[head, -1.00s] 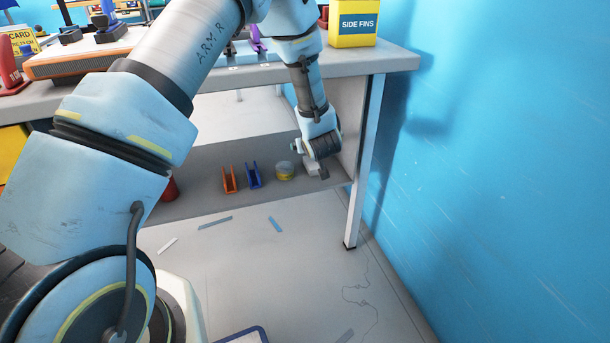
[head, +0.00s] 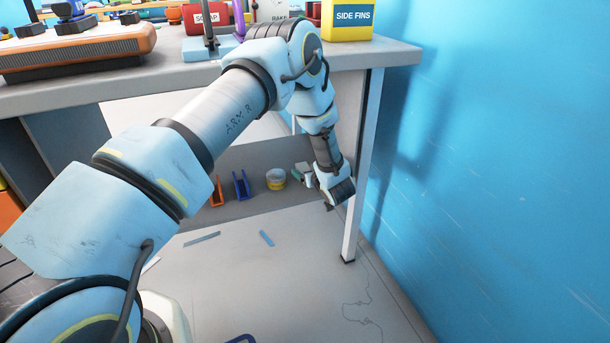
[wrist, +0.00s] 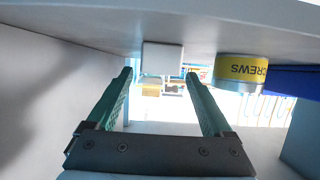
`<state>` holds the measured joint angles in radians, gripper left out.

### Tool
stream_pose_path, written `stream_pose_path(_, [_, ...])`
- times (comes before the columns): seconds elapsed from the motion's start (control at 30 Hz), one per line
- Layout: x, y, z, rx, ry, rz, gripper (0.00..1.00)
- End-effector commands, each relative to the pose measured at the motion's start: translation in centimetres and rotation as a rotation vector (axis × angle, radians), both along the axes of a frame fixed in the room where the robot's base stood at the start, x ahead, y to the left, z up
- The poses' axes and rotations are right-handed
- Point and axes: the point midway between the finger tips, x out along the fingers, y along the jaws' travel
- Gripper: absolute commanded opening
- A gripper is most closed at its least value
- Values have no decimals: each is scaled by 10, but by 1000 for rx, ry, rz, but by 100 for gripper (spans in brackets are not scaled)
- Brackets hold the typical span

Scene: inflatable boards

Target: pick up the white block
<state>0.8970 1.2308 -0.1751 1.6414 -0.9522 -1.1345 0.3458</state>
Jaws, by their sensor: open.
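The white block (wrist: 162,58) shows in the wrist view, straight ahead of the fingertips and centred between them. That view is upside down, so the lower shelf is along its top and the block rests on it. In the head view the white block (head: 301,169) is small, on the shelf under the bench, partly hidden by my wrist. My gripper (wrist: 160,76) has its two teal fingers spread wide with nothing between them. The block appears just beyond the tips; I cannot tell the exact gap.
A yellow-labelled screws tub (head: 276,180) stands left of the block; it also shows in the wrist view (wrist: 243,72). Blue (head: 242,187) and orange (head: 216,191) brackets stand farther left. The bench leg (head: 362,165) is close right of my wrist. The benchtop (head: 385,52) is above.

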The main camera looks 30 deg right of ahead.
Motion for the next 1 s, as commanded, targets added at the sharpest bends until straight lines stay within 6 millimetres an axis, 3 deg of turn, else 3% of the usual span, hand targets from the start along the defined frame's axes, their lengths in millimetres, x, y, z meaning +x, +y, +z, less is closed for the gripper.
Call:
stream_pose_path(0.2, [26,-4,-14,-1,0,1,85])
stream_pose_path(0.5, [29,-5,-14,0,1,-1,84])
stream_pose_path(1.0, [29,-5,-14,0,1,-1,28])
